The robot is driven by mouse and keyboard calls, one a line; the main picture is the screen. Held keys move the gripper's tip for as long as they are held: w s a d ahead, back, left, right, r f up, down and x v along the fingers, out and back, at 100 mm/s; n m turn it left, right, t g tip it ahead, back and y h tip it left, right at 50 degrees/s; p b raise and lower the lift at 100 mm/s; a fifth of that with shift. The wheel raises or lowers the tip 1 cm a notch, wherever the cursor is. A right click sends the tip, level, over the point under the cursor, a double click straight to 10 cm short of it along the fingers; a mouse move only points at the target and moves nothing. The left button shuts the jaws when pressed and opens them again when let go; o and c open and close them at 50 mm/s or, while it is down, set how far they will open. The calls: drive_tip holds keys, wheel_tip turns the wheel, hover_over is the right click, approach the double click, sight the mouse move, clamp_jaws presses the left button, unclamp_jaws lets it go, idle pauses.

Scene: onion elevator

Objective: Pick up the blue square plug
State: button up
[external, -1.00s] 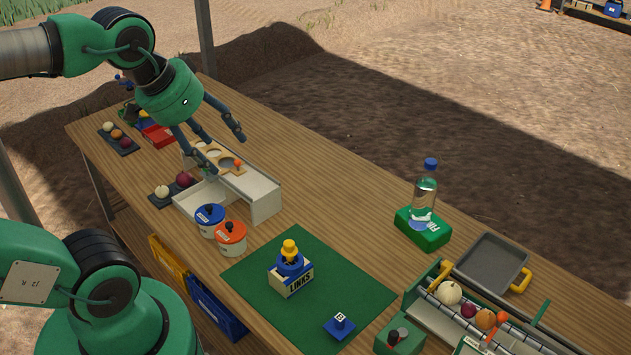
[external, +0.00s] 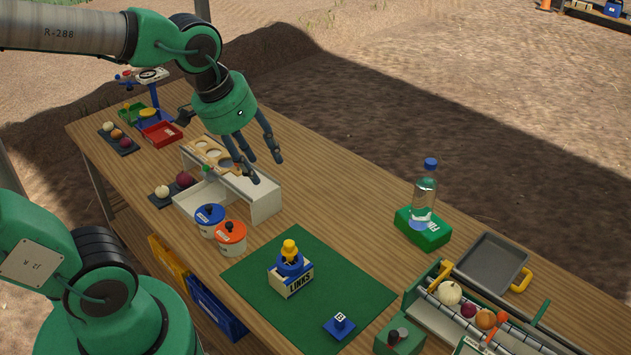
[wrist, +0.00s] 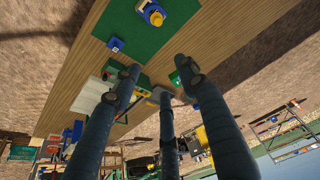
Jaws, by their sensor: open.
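The blue square plug (external: 340,326) is a small blue block with a white-marked knob, sitting on the near right part of the green mat (external: 330,265). It also shows in the wrist view (wrist: 115,44), at the mat's edge, beyond the fingertips. My gripper (external: 267,168) is open and empty, with its fingers spread and pointing down. It hangs above the table by the white rack, well apart from the plug. The wrist view shows the spread fingers of my gripper (wrist: 157,66) with nothing between them.
A LINKS box with a blue ring and yellow peg (external: 290,275) stands on the mat. Orange and blue lidded pots (external: 231,238) are left of it. A bottle (external: 424,195) stands on a green box. A roller tray of vegetables (external: 480,320) is right of the plug.

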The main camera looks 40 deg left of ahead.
drive_tip(key=w+d+f+m+g, duration=0.1)
drive_tip(key=w+d+f, duration=0.2)
drive_tip(key=d+f, duration=0.2)
drive_tip(key=w+d+f+g, duration=0.1)
drive_tip(key=w+d+f, duration=0.25)
drive_tip(key=f, duration=0.25)
drive_tip(key=m+g+p, duration=0.2)
hover_over(340, 317)
wheel_tip(340, 317, down, 14)
drive_tip(key=f, duration=0.1)
drive_tip(key=shift+r+y, duration=0.25)
drive_tip(key=shift+y, duration=0.05)
drive_tip(key=shift+f+b, duration=0.9)
drive_tip(key=shift+f, duration=3.4)
drive_tip(key=shift+f+b, duration=0.6)
drive_tip(key=shift+f, duration=2)
